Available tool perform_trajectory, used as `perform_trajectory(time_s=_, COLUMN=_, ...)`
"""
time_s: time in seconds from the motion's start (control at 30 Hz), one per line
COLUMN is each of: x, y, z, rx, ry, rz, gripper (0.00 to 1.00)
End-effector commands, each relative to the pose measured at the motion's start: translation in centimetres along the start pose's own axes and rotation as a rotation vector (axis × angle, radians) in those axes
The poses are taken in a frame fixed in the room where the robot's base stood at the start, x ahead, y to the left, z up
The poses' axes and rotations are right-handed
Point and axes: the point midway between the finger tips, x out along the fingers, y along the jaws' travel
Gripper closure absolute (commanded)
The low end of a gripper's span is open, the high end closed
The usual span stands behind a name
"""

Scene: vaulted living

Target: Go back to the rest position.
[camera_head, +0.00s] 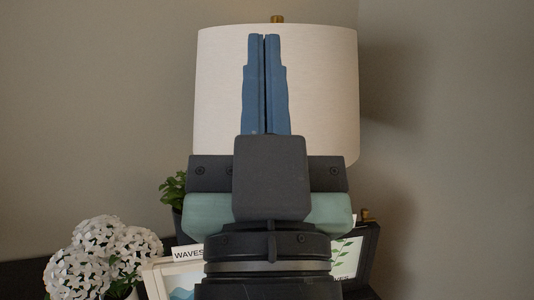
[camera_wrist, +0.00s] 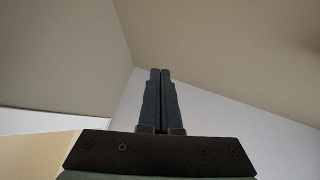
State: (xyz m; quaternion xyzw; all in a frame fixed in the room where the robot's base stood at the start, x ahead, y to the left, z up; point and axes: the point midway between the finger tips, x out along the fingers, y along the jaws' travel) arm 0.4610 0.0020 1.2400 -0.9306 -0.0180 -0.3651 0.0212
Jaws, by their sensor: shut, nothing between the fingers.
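My gripper (camera_head: 263,38) points straight up in the middle of the head view, with its two blue fingers side by side. The fingers are shut with nothing between them. They stand in front of a white lampshade (camera_head: 325,95) and hide part of it; I cannot tell how far apart they are. In the wrist view my gripper (camera_wrist: 160,72) is also shut and empty, pointing towards the ceiling and upper walls.
White flowers (camera_head: 95,255) are at the lower left. A green plant (camera_head: 174,188), a framed picture (camera_head: 180,280) and a dark frame with a leaf print (camera_head: 348,255) stand behind my arm. The space around the fingers in the wrist view is clear.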

Motion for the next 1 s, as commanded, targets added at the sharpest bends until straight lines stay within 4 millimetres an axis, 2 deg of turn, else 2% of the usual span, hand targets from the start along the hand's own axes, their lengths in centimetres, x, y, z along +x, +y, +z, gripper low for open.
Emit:
perform_trajectory(time_s=0.03, x=0.5, y=0.0, z=-2.1, rx=-0.023, ry=0.037, rz=0.005, gripper=1.0)
perform_trajectory(time_s=0.13, x=1.5, y=0.0, z=-5.4, rx=-0.062, ry=0.079, rz=0.019, gripper=1.0)
perform_trajectory(time_s=0.37, x=5.4, y=-0.1, z=-9.0, rx=-0.056, ry=0.066, rz=0.017, gripper=1.0)
perform_trajectory(time_s=0.8, x=14.5, y=-0.6, z=-18.8, rx=-0.054, ry=0.065, rz=0.015, gripper=1.0)
perform_trajectory(time_s=1.0, x=17.4, y=-0.7, z=-21.9, rx=-0.053, ry=0.064, rz=0.015, gripper=1.0)
